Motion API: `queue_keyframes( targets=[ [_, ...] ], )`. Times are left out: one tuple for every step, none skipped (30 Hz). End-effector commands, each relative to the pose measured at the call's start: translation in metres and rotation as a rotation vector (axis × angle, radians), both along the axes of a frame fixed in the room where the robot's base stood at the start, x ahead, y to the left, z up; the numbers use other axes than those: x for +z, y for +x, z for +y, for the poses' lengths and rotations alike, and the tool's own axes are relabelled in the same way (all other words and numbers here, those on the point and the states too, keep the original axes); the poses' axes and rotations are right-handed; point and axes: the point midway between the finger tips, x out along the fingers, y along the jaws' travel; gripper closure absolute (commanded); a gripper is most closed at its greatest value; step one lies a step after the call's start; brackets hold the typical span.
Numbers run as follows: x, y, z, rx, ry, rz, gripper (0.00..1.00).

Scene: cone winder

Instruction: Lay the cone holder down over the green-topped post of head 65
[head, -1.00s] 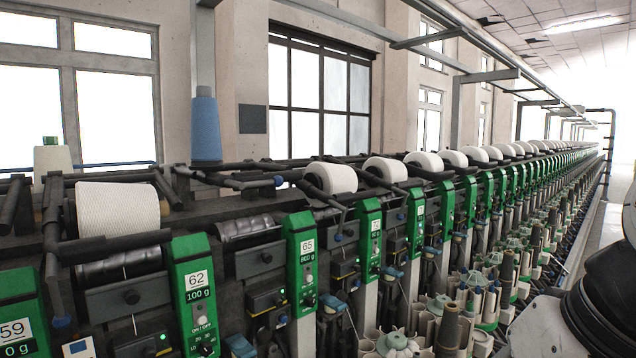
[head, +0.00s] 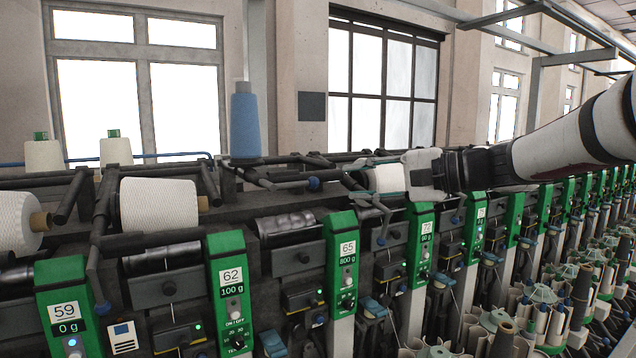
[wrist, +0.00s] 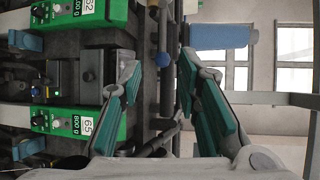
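The green-topped post of head 65 (head: 341,228) stands in the middle of the head view; its label also shows in the wrist view (wrist: 88,125). The cone holder of head 65 (head: 285,177) is a dark bar frame with a blue knob, raised behind the bare dark winding drum (head: 287,222). My gripper (head: 408,178) is to the right of this holder, in front of a white cone. In the wrist view its two teal-padded fingers are spread and empty. The blue knob (wrist: 165,60) shows between the fingertips; its distance from them is unclear.
A blue cone (head: 245,125) stands upright behind the holder. A white cone (head: 158,204) sits at head 62 on the left. The cone at head 72 (head: 384,179) is partly hidden by my gripper. Neighbouring posts and holders run closely along the row.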

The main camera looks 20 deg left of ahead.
Motion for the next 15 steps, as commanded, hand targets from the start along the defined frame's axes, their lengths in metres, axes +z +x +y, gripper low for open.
queue_keyframes(
  targets=[
    [0.001, 0.002, 0.003, 0.000, 0.011, 0.003, 0.69],
    [0.001, 0.003, 0.005, 0.001, 0.014, 0.003, 0.69],
    [0.001, 0.004, 0.007, 0.001, 0.017, 0.004, 0.69],
    [0.001, 0.004, 0.010, 0.001, 0.017, 0.005, 0.69],
    [0.000, 0.004, 0.013, 0.002, 0.017, 0.005, 0.69],
    [0.000, 0.005, 0.018, 0.002, 0.017, 0.005, 0.69],
    [-0.001, 0.005, 0.023, 0.002, 0.017, 0.005, 0.69],
    [-0.002, 0.005, 0.028, 0.003, 0.017, 0.005, 0.69],
    [-0.003, 0.006, 0.035, 0.003, 0.017, 0.006, 0.69],
    [-0.004, 0.007, 0.041, 0.003, 0.016, 0.005, 0.69],
    [-0.005, 0.008, 0.046, 0.003, 0.016, 0.004, 0.69],
    [-0.007, 0.009, 0.054, 0.004, 0.016, 0.006, 0.69],
    [-0.008, 0.009, 0.060, 0.003, 0.015, 0.004, 0.69],
    [-0.008, 0.011, 0.066, 0.002, 0.015, 0.004, 0.69],
    [-0.010, 0.012, 0.074, 0.003, 0.016, 0.005, 0.69]
  ],
)
